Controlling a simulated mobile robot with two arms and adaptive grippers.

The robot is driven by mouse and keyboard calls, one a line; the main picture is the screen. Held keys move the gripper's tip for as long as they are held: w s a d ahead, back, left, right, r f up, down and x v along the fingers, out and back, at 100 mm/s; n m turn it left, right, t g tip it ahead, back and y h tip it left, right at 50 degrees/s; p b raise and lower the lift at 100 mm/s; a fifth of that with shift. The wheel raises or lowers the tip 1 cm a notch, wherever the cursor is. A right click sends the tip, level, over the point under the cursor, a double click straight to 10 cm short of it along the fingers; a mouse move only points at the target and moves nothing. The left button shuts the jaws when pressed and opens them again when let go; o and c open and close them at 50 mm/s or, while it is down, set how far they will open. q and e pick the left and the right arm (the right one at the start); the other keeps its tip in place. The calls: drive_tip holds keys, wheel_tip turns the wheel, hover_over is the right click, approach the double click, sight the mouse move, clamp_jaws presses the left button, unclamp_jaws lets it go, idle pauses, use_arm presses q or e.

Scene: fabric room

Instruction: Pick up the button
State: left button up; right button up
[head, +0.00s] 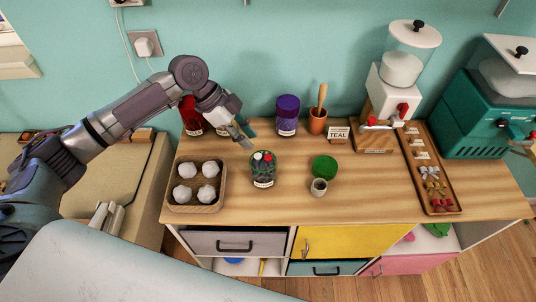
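A small open glass jar (263,180) with a pale label stands on the wooden counter. It holds small red, white and dark pieces that look like buttons, too small to tell apart. My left gripper (251,141) is just above and behind the jar, slightly to its left, pointing down to the right. Its fingers are apart, with nothing seen between them. My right gripper does not show.
A wooden tray (222,204) with several pale lumps is left of the jar. A green round thing (324,166) and a small cup (319,187) are to its right. A purple jar (287,114) and a terracotta pot (317,122) stand behind. Bare counter (375,190) lies further right.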

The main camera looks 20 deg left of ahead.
sight(267, 156)
use_arm(q)
drive_tip(key=shift+w+d+f, duration=0.2)
drive_tip(key=shift+d+f, duration=0.1)
drive_tip(key=shift+f, duration=0.25)
drive_tip(key=shift+w+d+f, duration=0.2)
drive_tip(key=shift+d+f, duration=0.1)
drive_tip(key=shift+f, duration=0.25)
drive_tip(key=shift+d+f+p, duration=0.35)
drive_tip(key=shift+f+p, duration=0.05)
drive_tip(key=shift+p, duration=0.05)
drive_tip(key=p+x, duration=0.1)
drive_tip(key=x, duration=0.2)
drive_tip(key=shift+w+d+f, duration=0.1)
drive_tip(key=shift+d+f, duration=0.05)
drive_tip(key=shift+f, duration=0.15)
drive_tip(key=shift+d+f+p, duration=0.15)
drive_tip(key=shift+f+p, duration=0.1)
drive_tip(key=shift+p, duration=0.05)
drive_tip(key=shift+f, duration=0.15)
drive_tip(key=c, duration=0.3)
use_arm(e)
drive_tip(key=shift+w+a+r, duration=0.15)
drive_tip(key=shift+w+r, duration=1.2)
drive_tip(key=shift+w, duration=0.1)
